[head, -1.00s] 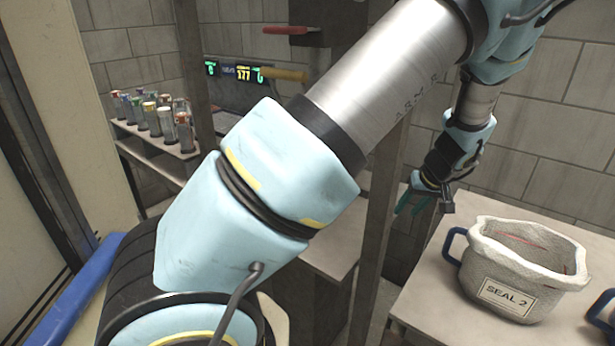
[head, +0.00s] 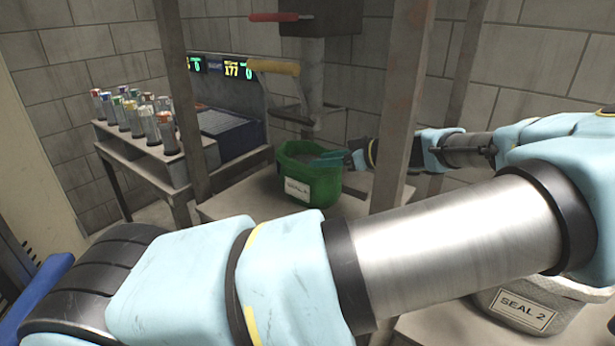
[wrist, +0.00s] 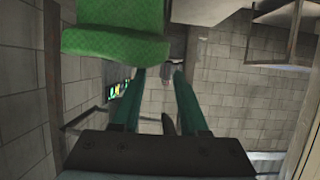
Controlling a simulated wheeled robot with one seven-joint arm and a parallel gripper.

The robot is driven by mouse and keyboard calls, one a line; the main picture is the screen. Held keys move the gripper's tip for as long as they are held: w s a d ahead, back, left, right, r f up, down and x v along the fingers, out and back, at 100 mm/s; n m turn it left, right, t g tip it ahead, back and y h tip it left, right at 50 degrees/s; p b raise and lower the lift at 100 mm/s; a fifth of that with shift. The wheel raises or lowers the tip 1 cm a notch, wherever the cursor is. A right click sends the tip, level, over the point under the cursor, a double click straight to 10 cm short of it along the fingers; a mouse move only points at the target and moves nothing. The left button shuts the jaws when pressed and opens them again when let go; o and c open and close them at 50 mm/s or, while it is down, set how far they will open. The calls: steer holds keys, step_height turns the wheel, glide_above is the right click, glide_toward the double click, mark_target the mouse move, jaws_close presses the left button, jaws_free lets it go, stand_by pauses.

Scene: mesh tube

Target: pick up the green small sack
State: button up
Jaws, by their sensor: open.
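The green small sack (head: 318,191) is an open-topped green container with a pale "SEAL" label, upright on a table behind my arm in the head view. My gripper (head: 328,160) reaches in from the right, its teal fingers over or beside the sack's right rim; I cannot tell if they touch. In the wrist view the green sack (wrist: 115,42) fills the upper left, its top edge cut off by the frame. My gripper (wrist: 160,75) is open there, and the sack lies left of and above the gap, not clearly between the fingers.
A pale sack labelled "SEAL 2" (head: 525,306) stands at lower right, partly behind my arm. An upright post (head: 402,100) stands close to my forearm. A rack of several capped tubes (head: 138,118) is at left. A press-like fixture with a red handle (head: 275,17) stands behind the green sack.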

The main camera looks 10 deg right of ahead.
mark_target(304, 173)
steer(key=x, duration=0.2)
steer(key=shift+w+a, duration=0.15)
steer(key=shift+w, duration=0.05)
steer(key=p+x, duration=0.2)
steer(key=x, duration=0.2)
steer(key=shift+w+a+r+p, duration=0.2)
steer(key=shift+r+p, duration=0.05)
steer(key=shift+p, duration=0.15)
steer(key=shift+w+a+f, duration=0.2)
steer(key=shift+w+f, duration=0.05)
steer(key=shift+f, duration=0.05)
jaws_close()
steer(key=shift+r, duration=0.1)
stand_by(0.6)
